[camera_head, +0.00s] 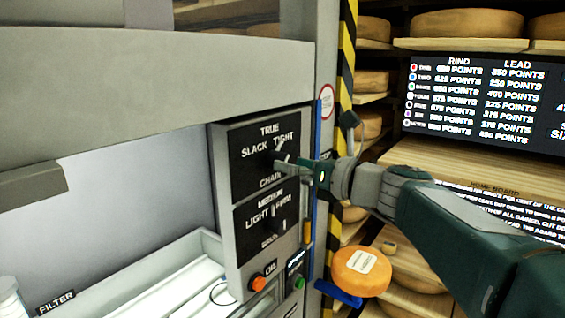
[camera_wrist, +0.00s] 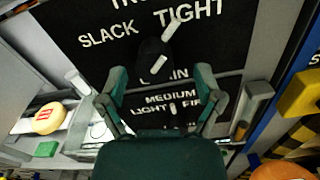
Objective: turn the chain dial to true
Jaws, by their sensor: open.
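The chain dial (camera_head: 272,153) is a dark knob on the upper black plate of the grey control panel. Its plate reads SLACK, TRUE and TIGHT, with CHAIN below. In the wrist view the dial (camera_wrist: 154,56) is above and between my fingers, with white marks on it. One mark lies up and right, near the T of TIGHT; the exact setting is hard to tell. My gripper (camera_head: 290,166) is open in front of the plate, close to the dial, and partly covers it in the head view. Its spread fingers also show in the wrist view (camera_wrist: 160,88). I cannot tell whether they touch the dial.
A second dial (camera_head: 277,219), marked LIGHT, MEDIUM and FIRM, sits just below. An orange-red button (camera_head: 258,283) and a green button (camera_head: 299,283) are lower. A striped post (camera_head: 346,70) and shelves of cheese wheels stand to the right. An orange cheese (camera_head: 361,271) is below my arm.

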